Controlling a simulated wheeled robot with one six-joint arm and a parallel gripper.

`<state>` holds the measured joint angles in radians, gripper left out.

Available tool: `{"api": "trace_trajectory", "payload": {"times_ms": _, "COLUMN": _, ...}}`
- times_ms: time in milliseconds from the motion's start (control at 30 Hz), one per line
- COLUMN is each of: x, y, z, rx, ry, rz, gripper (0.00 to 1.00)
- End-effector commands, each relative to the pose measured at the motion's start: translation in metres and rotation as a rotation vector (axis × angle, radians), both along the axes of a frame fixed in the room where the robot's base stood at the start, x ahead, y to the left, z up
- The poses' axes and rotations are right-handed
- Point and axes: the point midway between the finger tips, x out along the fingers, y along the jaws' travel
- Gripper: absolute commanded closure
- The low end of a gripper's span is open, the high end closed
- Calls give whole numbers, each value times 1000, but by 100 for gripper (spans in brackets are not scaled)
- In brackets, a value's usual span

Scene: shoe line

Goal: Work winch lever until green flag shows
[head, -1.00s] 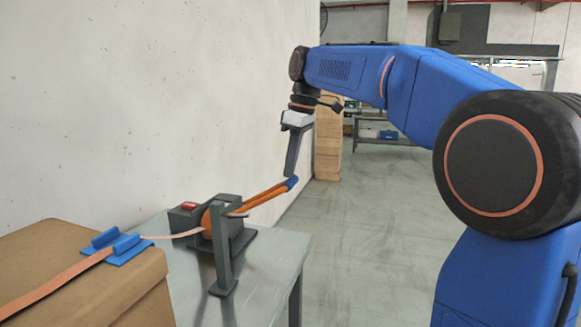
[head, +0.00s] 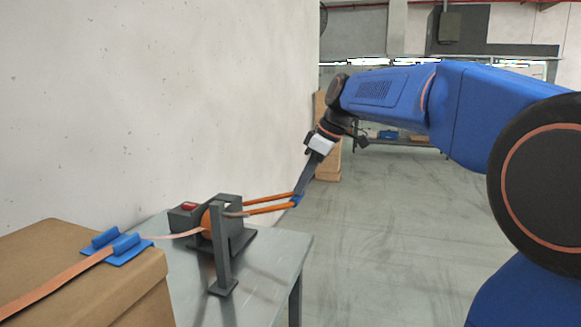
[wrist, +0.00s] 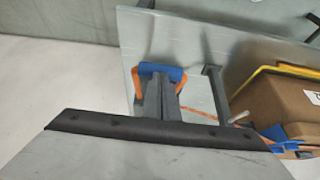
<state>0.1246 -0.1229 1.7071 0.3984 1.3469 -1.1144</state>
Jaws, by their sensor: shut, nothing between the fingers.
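The winch (head: 235,240) is a dark grey unit on the metal table, with an orange drum and a red flag (head: 189,207) showing on its top. No green shows. Its lever (head: 265,202) has two orange bars and a blue grip bar (head: 297,201), which also shows in the wrist view (wrist: 163,70). The lever reaches out to the right, close to level. My gripper (head: 300,193) is shut with nothing between the fingers. Its tips are at the blue bar from above, seemingly touching it. In the wrist view the fingers (wrist: 158,95) partly overlap the bar.
An orange strap (head: 60,282) runs from the winch through a blue corner guard (head: 120,248) and over a cardboard box (head: 90,300) at left. A dark upright post (head: 222,250) stands in front of the winch. A wall is behind; the floor at right is open.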

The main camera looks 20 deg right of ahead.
Motion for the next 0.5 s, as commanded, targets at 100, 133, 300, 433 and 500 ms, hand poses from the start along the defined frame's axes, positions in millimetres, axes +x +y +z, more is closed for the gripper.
{"api": "trace_trajectory", "payload": {"times_ms": 100, "x": -6, "y": -9, "z": -19, "rx": 68, "ry": -44, "rz": -7, "gripper": 100}}
{"api": "trace_trajectory", "payload": {"times_ms": 133, "x": -7, "y": -10, "z": -23, "rx": 85, "ry": -57, "rz": -7, "gripper": 100}}
{"api": "trace_trajectory", "payload": {"times_ms": 300, "x": -11, "y": -16, "z": -46, "rx": 169, "ry": -119, "rz": -6, "gripper": 100}}
{"api": "trace_trajectory", "payload": {"times_ms": 433, "x": -13, "y": -18, "z": -60, "rx": 203, "ry": -144, "rz": -1, "gripper": 100}}
{"api": "trace_trajectory", "payload": {"times_ms": 500, "x": -13, "y": -19, "z": -66, "rx": 201, "ry": -143, "rz": -1, "gripper": 100}}
